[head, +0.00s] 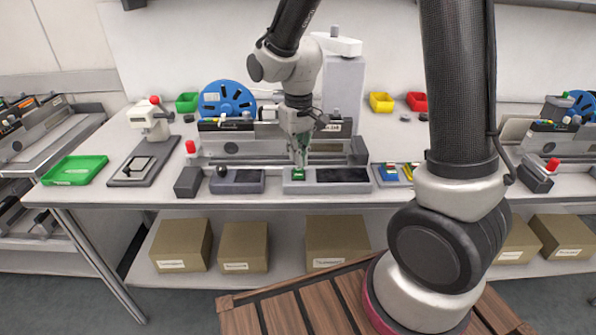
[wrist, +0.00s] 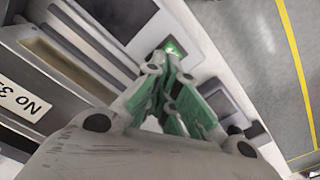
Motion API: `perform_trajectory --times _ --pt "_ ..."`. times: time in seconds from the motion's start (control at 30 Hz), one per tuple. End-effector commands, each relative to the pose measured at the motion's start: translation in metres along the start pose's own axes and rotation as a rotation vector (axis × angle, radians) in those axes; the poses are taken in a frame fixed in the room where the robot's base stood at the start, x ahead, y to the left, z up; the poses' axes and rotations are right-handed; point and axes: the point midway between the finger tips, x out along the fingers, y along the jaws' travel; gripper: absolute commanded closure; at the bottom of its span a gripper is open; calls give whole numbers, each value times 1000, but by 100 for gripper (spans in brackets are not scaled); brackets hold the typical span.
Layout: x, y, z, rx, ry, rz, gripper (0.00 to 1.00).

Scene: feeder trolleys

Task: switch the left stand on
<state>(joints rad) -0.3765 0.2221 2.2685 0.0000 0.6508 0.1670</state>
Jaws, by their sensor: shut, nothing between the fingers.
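My gripper (head: 299,163) points down with its fingers shut and empty, at a green button (head: 298,176) on a light grey control box (head: 326,187) at the table's front edge. A dark panel (head: 343,175) is to the button's right. In the wrist view the button (wrist: 172,46) glows green just beyond the tips of my gripper (wrist: 166,58); I cannot tell whether they touch it. The stand (head: 228,147) behind the box is long and grey, with a label reading "No 3" in the wrist view (wrist: 20,97). My arm hides part of it.
A red-topped post (head: 190,148) and a black knob (head: 222,171) stand left of the box. A blue reel (head: 227,98) is behind. A tray with small coloured parts (head: 391,174) is at the right. A green tray (head: 75,170) and a hand press (head: 152,119) are farther left.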

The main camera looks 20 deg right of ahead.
Motion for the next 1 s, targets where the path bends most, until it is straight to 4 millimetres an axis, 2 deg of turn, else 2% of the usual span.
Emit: perform_trajectory --times 1.0 --pt "16 0 0 0 -1 0 100"
